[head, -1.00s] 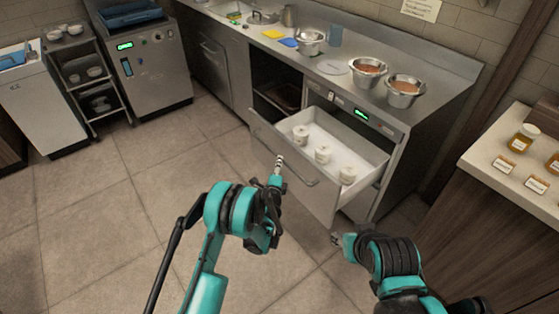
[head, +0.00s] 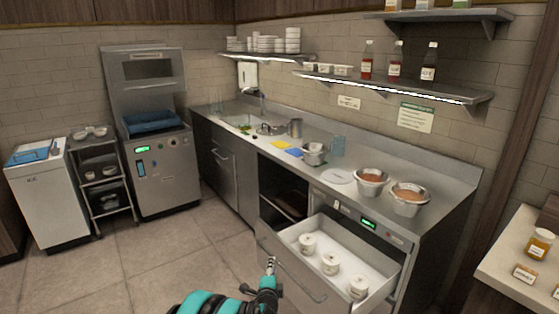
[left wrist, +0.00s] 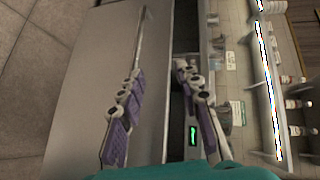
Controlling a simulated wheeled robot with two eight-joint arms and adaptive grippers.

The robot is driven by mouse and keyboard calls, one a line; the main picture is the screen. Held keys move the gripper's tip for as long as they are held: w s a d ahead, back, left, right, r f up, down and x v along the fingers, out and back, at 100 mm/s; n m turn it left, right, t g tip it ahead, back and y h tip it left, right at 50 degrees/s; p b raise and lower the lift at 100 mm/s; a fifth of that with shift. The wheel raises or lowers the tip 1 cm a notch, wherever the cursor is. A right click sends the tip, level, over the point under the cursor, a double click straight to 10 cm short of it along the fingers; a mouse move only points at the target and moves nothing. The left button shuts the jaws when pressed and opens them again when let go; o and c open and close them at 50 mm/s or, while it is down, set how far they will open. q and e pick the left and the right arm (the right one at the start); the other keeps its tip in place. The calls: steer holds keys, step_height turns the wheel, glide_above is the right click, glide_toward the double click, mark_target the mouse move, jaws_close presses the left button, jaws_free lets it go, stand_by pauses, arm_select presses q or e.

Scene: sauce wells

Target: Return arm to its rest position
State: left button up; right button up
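My left gripper (head: 270,266) shows at the bottom middle of the head view, in front of the open drawer's front panel (head: 285,276). In the left wrist view its two purple-padded fingers (left wrist: 160,72) stand apart with nothing between them. A long drawer handle (left wrist: 141,42) shows past the left finger there, and I cannot tell how near it is. Part of my teal left arm shows at the bottom edge of the head view. My right gripper is not in view.
A side counter (head: 500,264) with jars is at right. The tiled floor (head: 170,265) at left is clear.

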arm_select(q)
steer(key=s+a+r+n+g+y, duration=0.2)
steer(key=s+a+r+n+g, duration=0.2)
steer(key=s+a+r+n, duration=0.85)
steer(key=s+a+n+g, duration=0.1)
steer(key=s+n+g, duration=0.1)
steer(key=s, duration=1.2)
steer(key=s+a+n+g+h, duration=0.1)
steer(key=s+n+g, duration=0.1)
steer(key=s, duration=1.2)
steer(key=shift+s+a+n, duration=0.3)
steer(key=shift+s+n, duration=0.1)
steer(key=shift+n, duration=0.35)
steer(key=shift+w, duration=0.15)
